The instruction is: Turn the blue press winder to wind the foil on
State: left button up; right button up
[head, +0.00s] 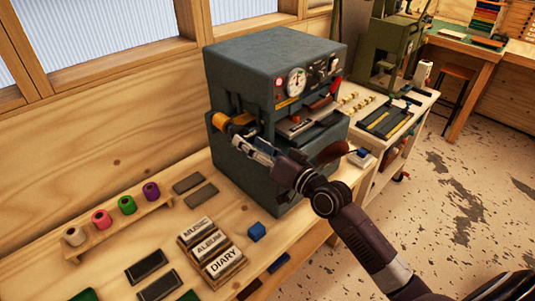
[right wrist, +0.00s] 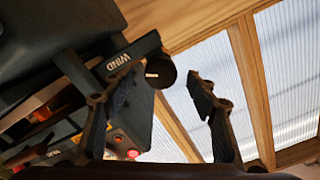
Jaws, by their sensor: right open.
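The blue-grey press (head: 275,60) stands on the wooden bench, with a gauge and red-handled lever on its front. An orange-gold foil roll (head: 221,121) sits at its left side. My right gripper (head: 247,143) is beside that side, close to the roll. In the right wrist view, a round dark winder knob (right wrist: 161,72) with a pale mark shows beside an arm lettered WIND (right wrist: 118,61). The open right fingers (right wrist: 167,78) lie on either side of the knob in the picture, the left finger nearer. I cannot tell whether it touches. My left gripper is not in view.
A rack of coloured foil spools (head: 118,213) stands at the left. The wooden wall with windows is close behind the press.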

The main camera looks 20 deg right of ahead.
jog(key=v, duration=0.7)
jog(key=shift+s, duration=0.2)
